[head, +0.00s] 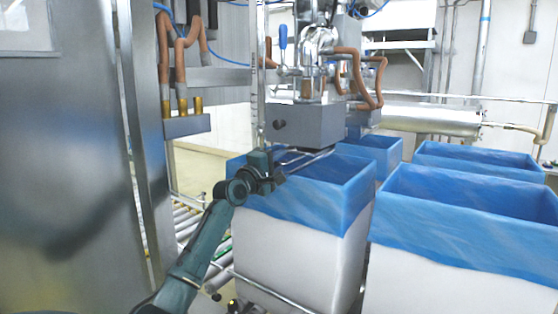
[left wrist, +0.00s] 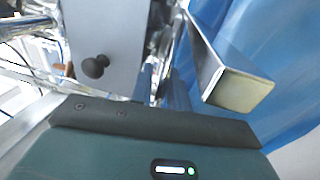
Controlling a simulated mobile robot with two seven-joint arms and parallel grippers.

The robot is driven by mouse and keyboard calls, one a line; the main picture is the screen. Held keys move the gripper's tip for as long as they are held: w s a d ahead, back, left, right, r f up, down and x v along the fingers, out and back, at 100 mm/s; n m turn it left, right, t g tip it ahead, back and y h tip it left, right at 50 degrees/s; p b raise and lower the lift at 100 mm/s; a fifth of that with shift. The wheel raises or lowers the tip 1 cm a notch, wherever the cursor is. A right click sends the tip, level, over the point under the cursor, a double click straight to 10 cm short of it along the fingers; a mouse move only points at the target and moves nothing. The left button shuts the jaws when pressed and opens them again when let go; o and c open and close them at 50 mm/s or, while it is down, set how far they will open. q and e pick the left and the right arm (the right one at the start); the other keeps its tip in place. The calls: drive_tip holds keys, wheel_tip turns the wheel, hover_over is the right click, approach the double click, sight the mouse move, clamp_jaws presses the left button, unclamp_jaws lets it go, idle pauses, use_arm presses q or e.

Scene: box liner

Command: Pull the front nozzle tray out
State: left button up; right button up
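The front nozzle tray (head: 308,160) shows in the head view as a thin silver piece below the grey nozzle box (head: 305,124), over the opening of the front lined box (head: 300,230). My left gripper (head: 280,173) is at the tray's near left end, close to or touching it. In the left wrist view a silver bar with a pale end (left wrist: 238,86), which looks like part of the tray, lies beyond the gripper body. My right gripper is not in view.
A dark knob (left wrist: 95,66) sticks out of the nozzle box. More boxes with blue liners (head: 465,220) stand to the right. A tall metal panel (head: 65,160) fills the left side. A roller conveyor (head: 190,225) runs behind my left arm.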

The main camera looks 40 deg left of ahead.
use_arm(q)
drive_tip(key=shift+c, duration=0.5)
clamp_jaws()
